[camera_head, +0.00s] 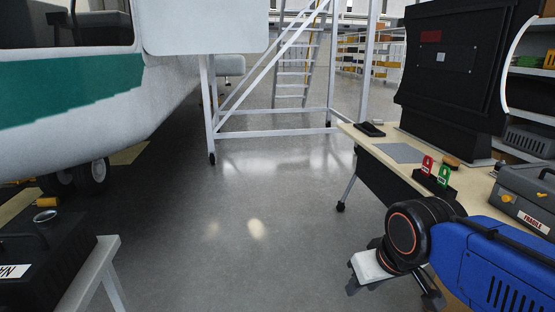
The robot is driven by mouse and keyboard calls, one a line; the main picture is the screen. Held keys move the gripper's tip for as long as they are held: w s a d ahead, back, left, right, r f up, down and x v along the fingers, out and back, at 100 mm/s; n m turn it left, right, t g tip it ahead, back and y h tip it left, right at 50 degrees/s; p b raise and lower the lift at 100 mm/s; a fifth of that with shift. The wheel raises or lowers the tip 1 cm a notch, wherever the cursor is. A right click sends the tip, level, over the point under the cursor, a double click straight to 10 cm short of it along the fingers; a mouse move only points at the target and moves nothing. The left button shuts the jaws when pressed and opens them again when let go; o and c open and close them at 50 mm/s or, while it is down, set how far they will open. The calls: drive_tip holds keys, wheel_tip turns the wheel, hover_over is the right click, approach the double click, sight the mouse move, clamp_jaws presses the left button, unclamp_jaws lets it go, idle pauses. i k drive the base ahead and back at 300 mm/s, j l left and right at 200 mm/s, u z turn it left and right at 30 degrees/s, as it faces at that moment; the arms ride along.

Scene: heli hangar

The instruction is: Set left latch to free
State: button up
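A grey case (520,192) with a FRAGILE label sits at the right end of the table. Two small orange-yellow latches show on its front, a left one (506,198) and a right one (541,194). They are too small to tell their settings. A black holder (432,184) on the table carries a red piece (428,164) and a green piece (444,173). My gripper (394,293) points down at the lower right, in front of the table and apart from the case. Its dark fingers are spread apart, with nothing seen between them. A pale block shows at its wrist.
The table (375,145) also bears a large black panel (440,60), a grey mat (398,153) and a brush-like brown thing (452,161). A black case (45,260) stands at lower left. A helicopter (80,95) and stair frame (270,75) stand beyond. The middle floor is clear.

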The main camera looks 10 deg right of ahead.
sight(505, 199)
drive_tip(key=i, duration=1.7)
drive_tip(key=i+z, duration=0.2)
drive_tip(key=i, duration=0.2)
drive_tip(key=i+j+z, duration=0.15)
drive_tip(key=i, duration=0.25)
drive_tip(key=i+j+z, duration=0.2)
drive_tip(key=i, duration=0.2)
drive_tip(key=z, duration=2.6)
